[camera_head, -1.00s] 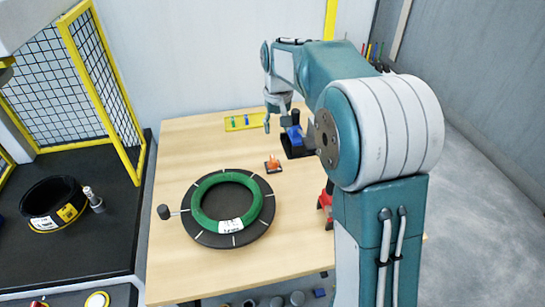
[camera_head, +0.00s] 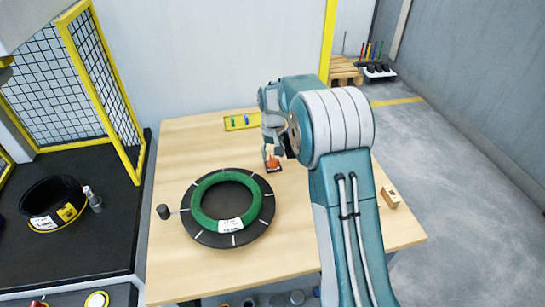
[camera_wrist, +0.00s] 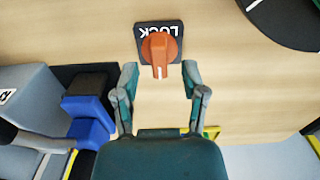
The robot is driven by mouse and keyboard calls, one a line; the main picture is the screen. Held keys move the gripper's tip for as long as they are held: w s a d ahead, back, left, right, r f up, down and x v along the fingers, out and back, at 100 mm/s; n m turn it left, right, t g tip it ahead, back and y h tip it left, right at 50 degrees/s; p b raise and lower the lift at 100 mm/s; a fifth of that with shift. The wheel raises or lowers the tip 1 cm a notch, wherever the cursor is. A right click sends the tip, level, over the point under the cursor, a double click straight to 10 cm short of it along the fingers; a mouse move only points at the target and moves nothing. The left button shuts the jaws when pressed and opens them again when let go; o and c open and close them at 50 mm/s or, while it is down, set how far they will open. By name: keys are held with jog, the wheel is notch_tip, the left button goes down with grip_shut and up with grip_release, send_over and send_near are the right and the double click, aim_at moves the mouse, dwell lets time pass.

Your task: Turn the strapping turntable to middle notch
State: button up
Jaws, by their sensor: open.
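The strapping turntable (camera_head: 264,222) is a black disc with white marks on the wooden table. A green coil (camera_head: 201,217) with a white label lies on it. A short dark handle knob (camera_head: 163,211) sticks out at its left side. An orange lock knob (camera_head: 272,159) on a dark plate stands behind and right of the turntable; in the wrist view the knob (camera_wrist: 159,52) sits on a plate reading LOCK. My gripper (camera_wrist: 160,78) is open, its two fingers on either side of the knob's near end, empty. In the head view my gripper (camera_head: 271,157) is at the knob, away from the turntable.
A blue and black device (camera_wrist: 90,110) is left of my gripper in the wrist view. A yellow tray (camera_head: 240,122) lies at the table's back. A wooden block (camera_head: 390,197) is at the right edge. A black coil (camera_head: 55,203) stands on the dark bench at left.

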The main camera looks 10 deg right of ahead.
jog(key=shift+f, duration=0.9)
grip_shut()
